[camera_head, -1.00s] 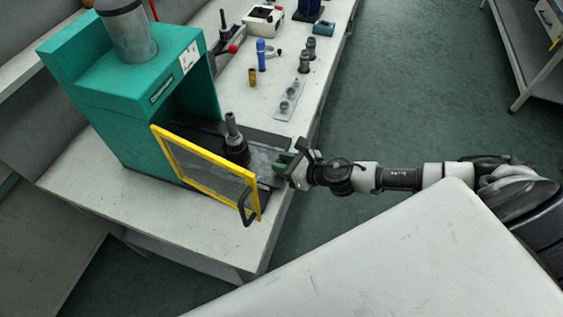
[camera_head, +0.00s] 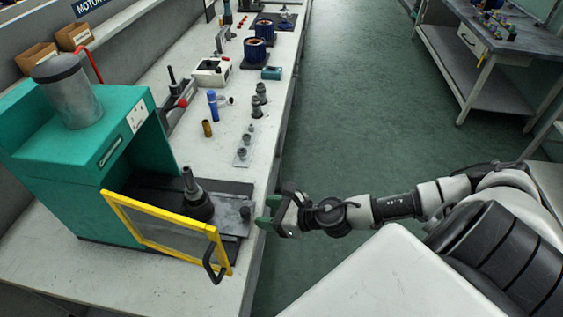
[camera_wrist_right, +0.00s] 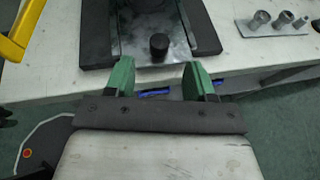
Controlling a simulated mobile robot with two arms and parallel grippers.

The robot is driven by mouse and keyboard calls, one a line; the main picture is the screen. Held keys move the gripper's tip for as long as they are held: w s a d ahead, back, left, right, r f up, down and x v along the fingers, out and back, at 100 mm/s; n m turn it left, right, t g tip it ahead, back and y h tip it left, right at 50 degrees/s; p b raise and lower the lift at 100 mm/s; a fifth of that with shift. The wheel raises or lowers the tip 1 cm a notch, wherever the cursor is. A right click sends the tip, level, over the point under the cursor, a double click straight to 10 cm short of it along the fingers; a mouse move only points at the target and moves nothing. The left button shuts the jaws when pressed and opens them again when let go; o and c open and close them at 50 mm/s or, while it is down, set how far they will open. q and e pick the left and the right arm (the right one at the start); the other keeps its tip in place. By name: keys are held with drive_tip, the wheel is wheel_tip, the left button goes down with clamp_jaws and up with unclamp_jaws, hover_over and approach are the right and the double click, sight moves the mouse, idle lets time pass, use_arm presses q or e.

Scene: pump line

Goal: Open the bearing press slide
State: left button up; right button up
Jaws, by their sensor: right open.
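The green bearing press (camera_head: 85,150) stands at the left of the bench. Its slide (camera_head: 228,222), a dark base with a grey metal plate, reaches out from the press toward the bench's front edge; it also shows in the wrist view (camera_wrist_right: 182,38). A short black knob (camera_head: 245,212) stands on the slide's front end and shows in the wrist view (camera_wrist_right: 159,45). A dark upright tool (camera_head: 195,195) stands farther in. My right gripper (camera_head: 271,210) is open and empty by the bench edge, its green fingers (camera_wrist_right: 157,76) apart from the knob. My left gripper is not in view.
The yellow-framed guard door (camera_head: 165,235) stands swung open, with a black handle (camera_head: 214,262), beside the slide. A grey plate with small parts (camera_head: 243,152) lies farther along the bench (camera_head: 205,157). Green floor (camera_head: 345,110) is clear right of the bench.

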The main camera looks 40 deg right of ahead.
drive_tip(key=shift+b+v, duration=0.85)
drive_tip(key=shift+v, duration=1.4)
drive_tip(key=w+d+f+m+h, duration=0.2)
drive_tip(key=d+f+m+h, duration=0.15)
drive_tip(key=f+m, duration=0.4)
drive_tip(key=w+d+f+m+h, duration=0.2)
drive_tip(key=d+f+m, duration=0.35)
drive_tip(key=f, duration=0.25)
drive_tip(key=s+d+f+m+g+h, duration=0.25)
drive_tip(key=s+f+m, duration=0.25)
drive_tip(key=f+m, duration=0.55)
drive_tip(key=s+a+f+m+g, duration=0.4)
drive_tip(key=s+f+m, duration=0.5)
drive_tip(key=s+f, duration=0.5)
drive_tip(key=s+a+f+m+g, duration=0.2)
drive_tip(key=s+a+f+m, duration=0.1)
drive_tip(key=s+a, duration=0.2)
drive_tip(key=s+a+f+m+g, duration=0.2)
drive_tip(key=s+a+f+m, duration=0.2)
drive_tip(key=s, duration=0.6)
drive_tip(key=shift+s+a+y, duration=0.35)
drive_tip(key=shift+a+y, duration=0.05)
drive_tip(key=shift+a, duration=0.65)
